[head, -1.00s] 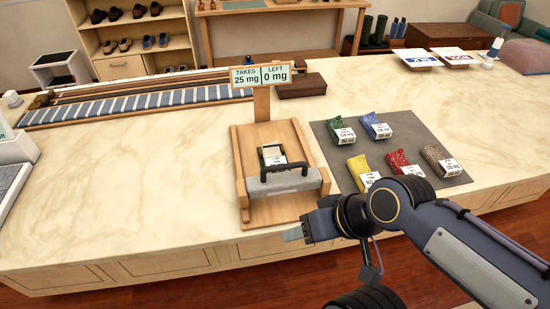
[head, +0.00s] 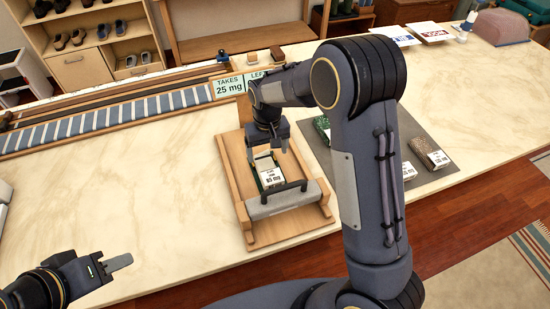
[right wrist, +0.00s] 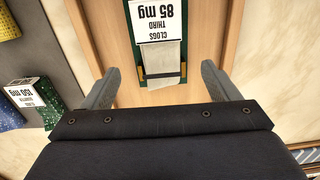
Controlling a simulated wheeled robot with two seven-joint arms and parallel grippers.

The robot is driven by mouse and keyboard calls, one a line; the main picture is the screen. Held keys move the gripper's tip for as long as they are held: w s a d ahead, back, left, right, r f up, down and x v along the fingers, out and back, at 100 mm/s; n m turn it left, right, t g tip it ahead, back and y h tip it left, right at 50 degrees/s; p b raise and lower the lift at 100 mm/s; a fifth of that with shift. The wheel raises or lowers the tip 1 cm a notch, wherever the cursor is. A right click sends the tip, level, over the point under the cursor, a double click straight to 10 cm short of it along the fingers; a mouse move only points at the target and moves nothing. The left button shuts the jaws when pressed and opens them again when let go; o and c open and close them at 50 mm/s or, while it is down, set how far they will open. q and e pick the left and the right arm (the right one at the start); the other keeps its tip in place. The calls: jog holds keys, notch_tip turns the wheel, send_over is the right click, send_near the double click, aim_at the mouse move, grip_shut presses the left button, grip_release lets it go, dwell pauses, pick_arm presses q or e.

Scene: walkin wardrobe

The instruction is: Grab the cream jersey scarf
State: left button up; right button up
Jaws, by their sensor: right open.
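I cannot make out a cream jersey scarf for certain in these views. A green packet (head: 268,174) with a white label lies in the wooden tray (head: 240,190). In the right wrist view the packet (right wrist: 183,88) reads "CLOGS THIRD 85 mg" and has a pale greyish strip (right wrist: 162,57) on it. My right gripper (head: 268,150) is open over the tray at the packet's far end; its fingers (right wrist: 160,85) stand apart on either side of the packet, with nothing gripped. My left gripper (head: 118,262) is over the counter at lower left, seen side-on, so its opening is unclear.
A grey roller with a dark handle (head: 277,197) crosses the tray's near end. My right arm hides part of the grey mat (head: 450,182) and its packets, including a brown one (head: 428,150). A sign (head: 228,87) stands behind the tray. The counter's left middle (head: 120,185) is clear.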

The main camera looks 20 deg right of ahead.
aim_at(267, 164)
jog(key=shift+w+f, duration=0.15)
jog(key=shift+f, duration=0.55)
notch_tip(267, 164, down, 7)
jog(key=shift+w+r+p, duration=0.1)
jog(key=shift+w+p, duration=0.05)
jog(key=shift+p, duration=0.9)
jog(key=c, duration=1.2)
